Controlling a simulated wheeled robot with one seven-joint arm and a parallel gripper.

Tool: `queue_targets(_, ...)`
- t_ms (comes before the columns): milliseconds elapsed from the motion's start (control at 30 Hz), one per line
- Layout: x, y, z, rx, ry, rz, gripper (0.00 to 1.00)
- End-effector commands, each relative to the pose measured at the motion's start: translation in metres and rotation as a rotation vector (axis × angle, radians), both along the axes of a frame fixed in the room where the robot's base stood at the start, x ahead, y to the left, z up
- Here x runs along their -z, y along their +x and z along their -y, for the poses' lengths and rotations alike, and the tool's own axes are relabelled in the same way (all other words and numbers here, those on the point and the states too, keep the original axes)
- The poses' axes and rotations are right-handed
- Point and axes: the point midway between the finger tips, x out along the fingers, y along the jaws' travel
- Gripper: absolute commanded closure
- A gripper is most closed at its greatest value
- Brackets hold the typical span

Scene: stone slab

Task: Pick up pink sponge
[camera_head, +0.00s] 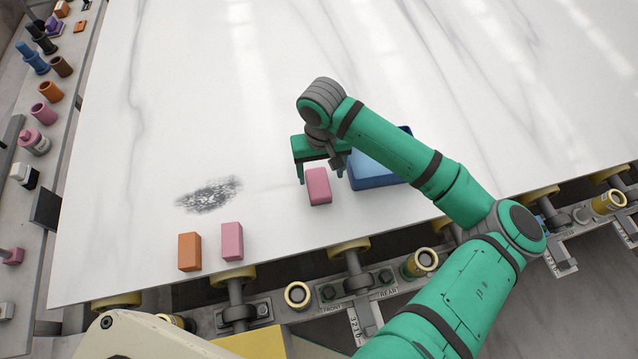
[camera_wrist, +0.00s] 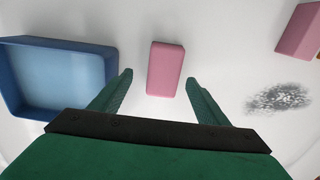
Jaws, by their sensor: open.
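A pink sponge (camera_head: 318,186), a small block, lies on the white marble slab beside the blue tray. My green gripper (camera_head: 321,176) is over it, open, with its fingers toward either side. In the wrist view the same sponge (camera_wrist: 165,68) shows ahead of and between the two open fingertips (camera_wrist: 158,79). It is not gripped; I cannot tell the exact height of the fingers above the slab. A second pink block (camera_head: 231,241) lies near the slab's front edge; it shows partly at the upper right of the wrist view (camera_wrist: 299,32).
The blue tray (camera_head: 372,172) stands close to the sponge, partly behind my arm. An orange block (camera_head: 190,251) is beside the second pink block. A dark smudge (camera_head: 209,194) marks the slab. Rollers line the front edge; bottles and cups stand on a left ledge.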

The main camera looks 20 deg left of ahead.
Motion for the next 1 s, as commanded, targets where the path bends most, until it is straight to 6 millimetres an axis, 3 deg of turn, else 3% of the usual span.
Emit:
queue_targets(400,0.048,-0.004,-0.004,0.003,-0.001,0.001,0.31)
queue_targets(700,0.051,-0.004,-0.005,0.003,0.0,0.0,0.31)
queue_targets(900,0.051,-0.004,-0.005,0.003,0.0,0.0,0.75)
queue_targets(1000,0.051,-0.004,-0.005,0.003,0.0,0.0,0.75)
